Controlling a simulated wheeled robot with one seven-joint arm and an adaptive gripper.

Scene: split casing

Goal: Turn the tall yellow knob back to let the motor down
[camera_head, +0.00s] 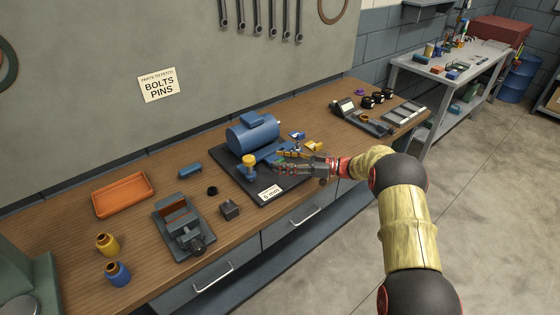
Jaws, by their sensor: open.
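A blue motor (254,137) lies on its side on a black base plate (266,198) on the workbench. A tall yellow knob (249,163) stands upright at the front left of the motor. My gripper (279,161) is open and reaches in from the right, low over the plate in front of the motor. Its fingertips are to the right of the tall yellow knob and look apart from it. Smaller yellow and blue parts (315,146) sit behind my gripper at the motor's right end. The gripper hides part of the plate and the motor's mount.
A white label (270,192) lies on the plate's front. Dark fixtures (360,117) stand at the bench's right end.

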